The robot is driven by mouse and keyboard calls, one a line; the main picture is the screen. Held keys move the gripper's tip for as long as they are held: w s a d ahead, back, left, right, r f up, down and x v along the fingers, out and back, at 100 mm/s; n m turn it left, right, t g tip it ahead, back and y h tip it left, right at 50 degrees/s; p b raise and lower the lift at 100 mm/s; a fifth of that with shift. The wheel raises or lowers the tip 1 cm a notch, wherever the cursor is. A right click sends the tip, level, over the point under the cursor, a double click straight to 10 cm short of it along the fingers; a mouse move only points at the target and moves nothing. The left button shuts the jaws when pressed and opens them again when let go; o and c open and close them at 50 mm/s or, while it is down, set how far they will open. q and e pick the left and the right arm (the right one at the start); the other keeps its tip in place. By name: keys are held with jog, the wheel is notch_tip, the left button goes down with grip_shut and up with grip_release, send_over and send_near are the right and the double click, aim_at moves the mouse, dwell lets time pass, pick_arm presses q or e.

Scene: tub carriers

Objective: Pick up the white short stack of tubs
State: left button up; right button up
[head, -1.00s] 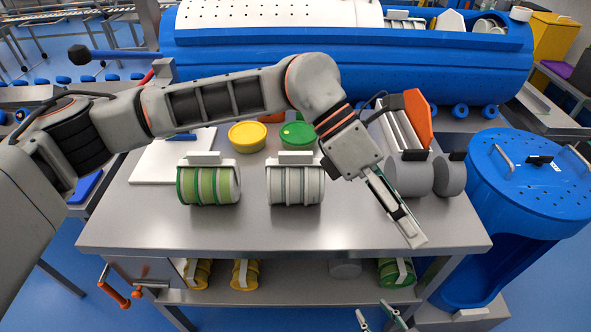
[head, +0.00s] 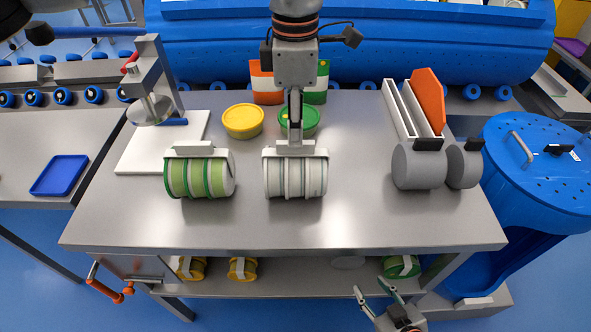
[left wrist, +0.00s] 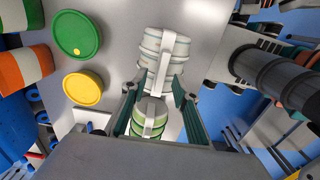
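The white short stack of tubs (head: 296,180) lies on its side in a carrier with a pale handle on top, in the middle of the steel table (head: 350,225). It also shows in the left wrist view (left wrist: 153,42). My left gripper (head: 295,143) points down just above its handle. In the left wrist view its fingers (left wrist: 158,80) are apart, one on each side of the handle; I cannot tell whether they touch it. My right gripper (head: 372,290) is low in front of the table, fingers apart and empty.
A green-and-white stack (head: 199,177) lies close to the left. Yellow (head: 243,121) and green (head: 306,122) lidded tubs sit behind. The table's front strip is clear.

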aim_at(296, 168)
pick_arm(q)
notch_tip(296, 168, down, 5)
jog(key=shift+s+r, duration=0.1)
jog(key=shift+r, duration=0.1)
grip_shut()
jog(key=shift+r, duration=0.15)
